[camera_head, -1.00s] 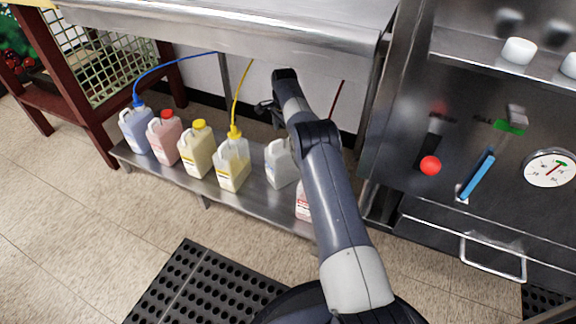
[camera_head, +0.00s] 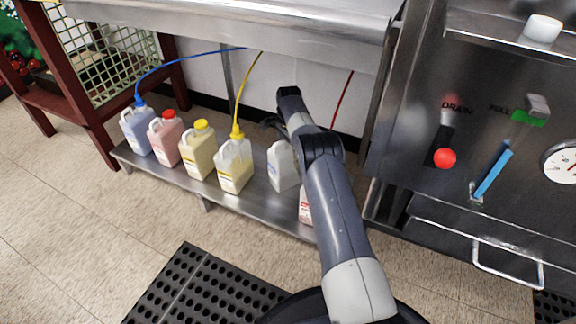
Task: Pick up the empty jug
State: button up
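Several jugs stand in a row on a low steel shelf (camera_head: 262,205). A pale whitish jug (camera_head: 281,168) stands right of the middle, partly behind my arm; I see no coloured liquid in it. Left of it, a mostly clear jug (camera_head: 235,168) with a yellow cap has a yellow hose running into it and a yellowish tint low down. My gripper (camera_head: 271,123) shows as a small dark shape beyond my arm, above and behind the pale jug. It appears apart from the jugs. Its fingers are mostly hidden, so its opening is unclear.
Blue (camera_head: 138,131), pink (camera_head: 165,139) and yellow (camera_head: 198,151) jugs stand further left. A red-marked jug (camera_head: 305,207) is mostly hidden by my arm. A steel counter (camera_head: 230,30) overhangs the shelf. A steel machine (camera_head: 430,190) stands right; a black mat (camera_head: 190,290) lies in front.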

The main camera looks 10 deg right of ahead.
jog(key=c, duration=1.1)
jog(key=shift+c, duration=0.3)
jog(key=shift+r, duration=0.1)
